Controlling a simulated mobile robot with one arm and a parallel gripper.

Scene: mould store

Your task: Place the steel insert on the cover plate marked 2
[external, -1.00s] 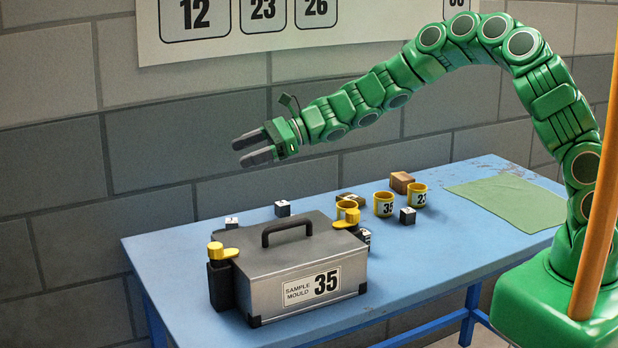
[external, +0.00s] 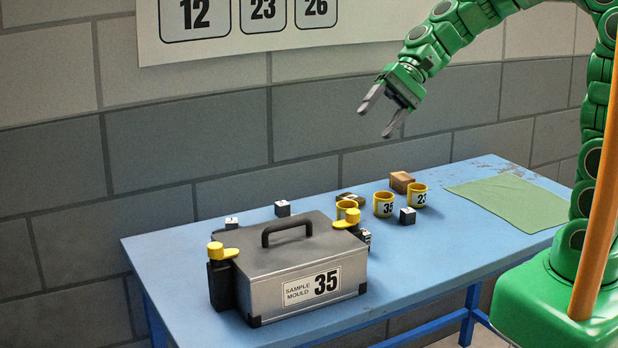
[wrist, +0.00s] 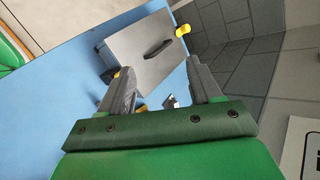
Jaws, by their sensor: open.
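My gripper (external: 375,123) is open and empty, held in the air above the back of the blue table, well clear of everything on it. Its two grey fingers also show in the wrist view (wrist: 160,85), spread apart. Small dark blocks with pale top labels stand on the table: one at the back (external: 282,208), one at the left (external: 231,223), one in front of the cups (external: 408,216). Their marks are too small to read. Another is partly hidden behind the mould box. I cannot pick out the steel insert or a plate marked 2 for certain.
A grey mould box (external: 290,262) marked 35, with handle and yellow clamps, fills the table's front left. Yellow cups marked 35 (external: 383,205) and 23 (external: 417,196), a third cup (external: 347,206) and a brown block (external: 401,181) stand behind. A green cloth (external: 508,202) lies right.

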